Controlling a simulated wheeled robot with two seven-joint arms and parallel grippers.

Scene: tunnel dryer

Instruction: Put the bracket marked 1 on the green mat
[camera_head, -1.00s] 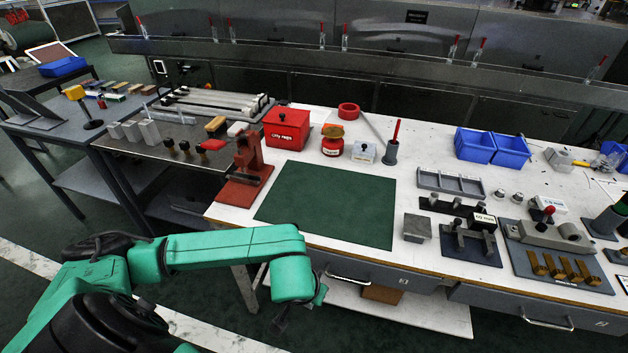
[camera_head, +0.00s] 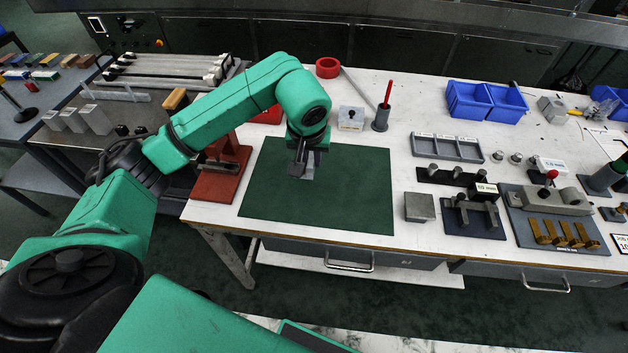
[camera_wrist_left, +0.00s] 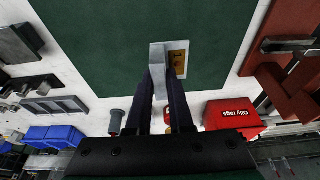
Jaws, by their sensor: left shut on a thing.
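The green mat (camera_head: 345,195) lies flat on the white bench, left of the middle. My left gripper (camera_head: 301,168) is over the mat's upper middle, pointing down. It is shut on a grey metal bracket (camera_wrist_left: 157,56). In the left wrist view the bracket sits between the fingertips, with an orange-brown label bearing a dark mark that looks like a 1. In the head view only a small grey part of the bracket (camera_head: 309,173) shows below the gripper. I cannot tell whether it touches the mat. My right gripper is not in view.
A red stand (camera_head: 222,172) is just left of the mat. The red oily-rags box (camera_wrist_left: 232,116) and a grey cup with a red-handled tool (camera_head: 382,113) are behind it. A grey block (camera_head: 419,207) and several fixtures stand to the right. Most of the mat is bare.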

